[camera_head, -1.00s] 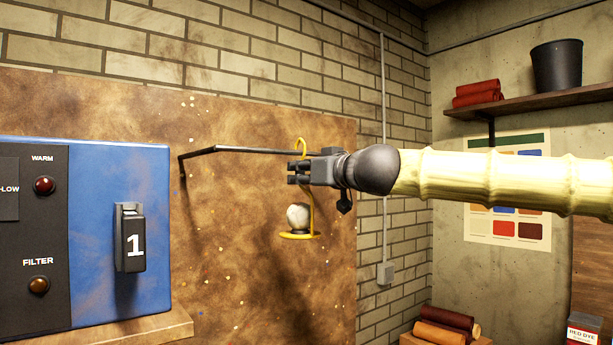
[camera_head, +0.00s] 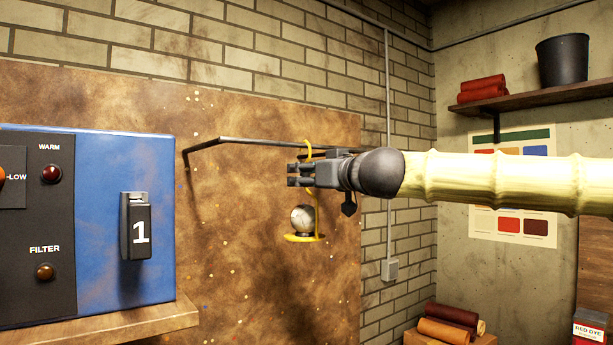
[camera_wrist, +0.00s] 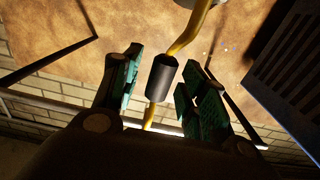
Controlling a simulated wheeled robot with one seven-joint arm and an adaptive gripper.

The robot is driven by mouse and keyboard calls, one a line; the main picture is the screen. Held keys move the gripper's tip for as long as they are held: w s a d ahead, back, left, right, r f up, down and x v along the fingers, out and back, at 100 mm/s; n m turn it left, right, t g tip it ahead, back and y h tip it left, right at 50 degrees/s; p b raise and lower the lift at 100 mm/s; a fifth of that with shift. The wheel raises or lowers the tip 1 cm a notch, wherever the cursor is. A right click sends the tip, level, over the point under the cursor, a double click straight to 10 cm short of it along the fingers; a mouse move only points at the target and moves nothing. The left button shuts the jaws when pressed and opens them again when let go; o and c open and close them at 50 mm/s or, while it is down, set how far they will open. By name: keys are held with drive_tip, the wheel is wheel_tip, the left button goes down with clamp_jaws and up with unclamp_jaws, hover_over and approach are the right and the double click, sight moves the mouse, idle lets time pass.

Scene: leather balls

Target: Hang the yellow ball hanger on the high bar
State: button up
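The yellow ball hanger (camera_head: 316,222) hangs upright in the head view, with a pale grey ball (camera_head: 302,218) on its bottom ring. Its hook is at the thin dark high bar (camera_head: 260,143), and appears to go over it; whether they touch I cannot tell. My gripper (camera_head: 299,174) is just below the bar, around the hanger's stem. In the wrist view, the hanger's black sleeve (camera_wrist: 161,78) is between my gripper's green-padded fingers (camera_wrist: 160,95), with visible gaps on both sides. The fingers are open. My gripper hides part of the bar and stem in the head view.
A blue and black machine (camera_head: 105,215) with a switch marked 1 stands at the left on a wooden ledge (camera_head: 150,322). A brown board (camera_head: 240,270) is behind the bar. A shelf (camera_head: 545,97) with a black bucket is at the upper right.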

drive_tip(key=shift+s+d, duration=0.1)
drive_tip(key=v, duration=1.1)
drive_tip(key=shift+s+d, duration=0.2)
drive_tip(key=shift+s, duration=0.15)
